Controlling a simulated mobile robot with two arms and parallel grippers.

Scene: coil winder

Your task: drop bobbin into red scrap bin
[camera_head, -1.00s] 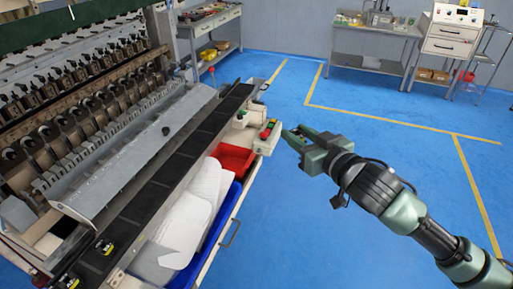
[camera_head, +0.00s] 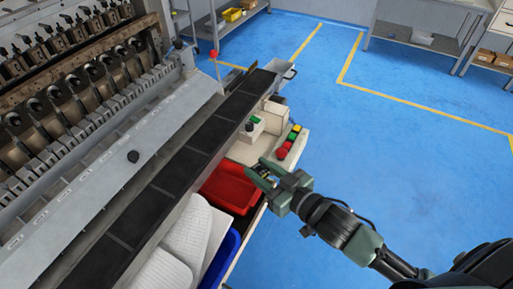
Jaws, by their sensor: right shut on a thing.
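My right gripper (camera_head: 258,172) is shut on a small dark bobbin (camera_head: 262,170), mostly hidden between the fingers. The fingers point left, at the right edge of the open red scrap bin (camera_head: 232,184). From this angle I cannot tell how high the bobbin is above the bin. The red bin sits on the machine's side shelf, and what lies inside it is not clear. My left gripper is not in view.
A long dark rail (camera_head: 150,205) runs along the machine's front. Blue floor (camera_head: 390,130) is open at right.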

